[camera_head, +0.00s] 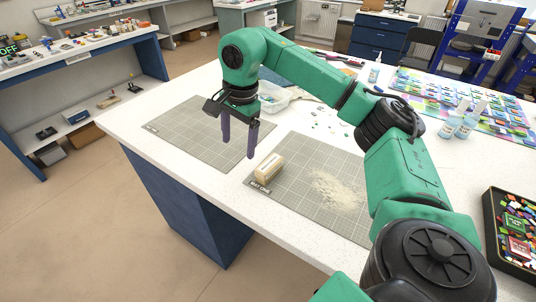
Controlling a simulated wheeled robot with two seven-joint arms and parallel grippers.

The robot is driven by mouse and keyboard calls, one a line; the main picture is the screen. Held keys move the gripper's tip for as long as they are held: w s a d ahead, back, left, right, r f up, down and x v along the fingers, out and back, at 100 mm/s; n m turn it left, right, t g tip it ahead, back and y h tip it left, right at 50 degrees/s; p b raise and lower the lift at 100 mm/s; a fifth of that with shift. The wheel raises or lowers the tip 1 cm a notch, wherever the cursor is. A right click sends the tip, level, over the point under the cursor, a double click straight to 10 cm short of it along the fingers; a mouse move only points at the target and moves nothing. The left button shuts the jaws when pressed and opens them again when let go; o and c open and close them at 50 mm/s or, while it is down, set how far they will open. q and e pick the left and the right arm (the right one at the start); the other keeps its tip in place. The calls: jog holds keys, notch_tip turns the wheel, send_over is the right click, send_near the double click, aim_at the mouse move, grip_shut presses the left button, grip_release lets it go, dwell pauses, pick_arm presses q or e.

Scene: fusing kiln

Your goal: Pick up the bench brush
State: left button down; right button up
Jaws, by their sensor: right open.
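A small tan, block-shaped object (269,169), which looks like the bench brush, lies on the left edge of the nearer grey gridded mat (293,147). My right gripper (238,150) is open and empty, its two dark fingers pointing down. In the head view it shows just left of and above the brush, over the worktop between the two mats. The fingers do not appear to touch the brush, but their exact height is hard to tell. My left gripper is not in view.
Pale powder (337,191) is spread on the nearer mat. A second grey mat (190,130) lies bare to the left. A clear tub (273,103) stands behind the gripper. Bottles (463,124) and a black tray (492,226) of coloured pieces are at right.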

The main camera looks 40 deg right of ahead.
jog(key=s+d+r+h, duration=0.2)
jog(key=d, duration=0.6)
jog(key=g+b, duration=0.1)
jog(key=b, duration=0.4)
send_over(269, 163)
jog(key=shift+h, duration=0.3)
jog(key=f, duration=0.6)
jog(key=shift+s+a+f, duration=0.2)
jog(key=shift+s+a, duration=0.1)
jog(key=shift+s, duration=0.05)
jog(key=f, duration=0.2)
jog(key=f+p, duration=0.1)
jog(key=f, duration=0.1)
jog(key=f+p, duration=0.1)
jog(key=f, duration=0.2)
jog(key=shift+w+d, duration=0.3)
jog(key=shift+d, duration=0.05)
jog(key=shift+w+f, duration=0.1)
jog(key=shift+f, duration=0.1)
jog(key=shift+d, duration=0.1)
jog(key=shift+f, duration=0.25)
jog(key=shift+c, duration=0.3)
